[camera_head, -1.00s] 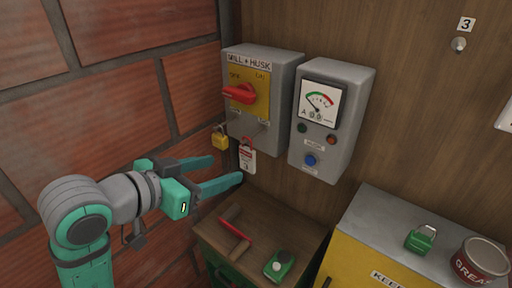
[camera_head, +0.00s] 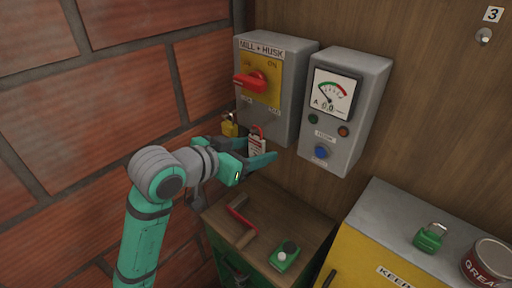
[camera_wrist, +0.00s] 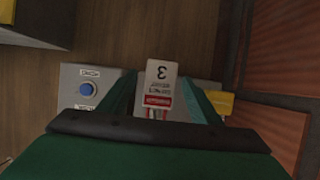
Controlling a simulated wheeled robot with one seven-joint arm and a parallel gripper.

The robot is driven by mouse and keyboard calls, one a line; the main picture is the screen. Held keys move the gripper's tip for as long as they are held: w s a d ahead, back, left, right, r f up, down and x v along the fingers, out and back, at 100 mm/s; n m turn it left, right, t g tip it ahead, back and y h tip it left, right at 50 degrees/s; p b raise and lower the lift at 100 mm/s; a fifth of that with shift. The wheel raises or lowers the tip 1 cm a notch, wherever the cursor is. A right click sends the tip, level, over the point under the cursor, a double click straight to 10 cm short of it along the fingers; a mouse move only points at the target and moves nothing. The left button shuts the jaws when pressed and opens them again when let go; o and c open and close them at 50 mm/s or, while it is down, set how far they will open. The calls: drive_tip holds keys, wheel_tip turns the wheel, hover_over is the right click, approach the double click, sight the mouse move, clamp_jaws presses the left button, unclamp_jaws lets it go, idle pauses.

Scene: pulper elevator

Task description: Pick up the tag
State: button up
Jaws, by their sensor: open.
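The tag (camera_head: 257,143) is a small white card with a red band, hanging by a red hasp or loop under the grey MILL + HUSK switch box (camera_head: 296,85). In the wrist view the tag (camera_wrist: 160,85) appears upside down, with a "3" on it, between the two green fingers. My gripper (camera_head: 254,154) is open, with its fingers on either side of the tag. I cannot tell whether either finger touches it. A yellow padlock (camera_head: 229,125) hangs beside the tag, to its left in the head view.
A grey meter box (camera_head: 343,110) with a blue button is right of the switch box. Below stands a wooden-topped cabinet (camera_head: 291,222) with a red-handled tool (camera_head: 241,216) and a green device (camera_head: 284,256). A green padlock (camera_head: 430,237) and grease tin (camera_head: 488,262) sit at right. A brick wall (camera_head: 60,120) is close at left.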

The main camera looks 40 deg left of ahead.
drive_tip(key=shift+w+f, duration=0.15)
drive_tip(key=shift+w, duration=0.3)
drive_tip(key=c, duration=1.1)
drive_tip(key=shift+r, duration=0.9)
drive_tip(key=s, duration=0.6)
drive_tip(key=s+a, duration=0.1)
drive_tip(key=s, duration=1.1)
drive_tip(key=shift+a+f, duration=0.15)
drive_tip(key=shift+a, duration=0.05)
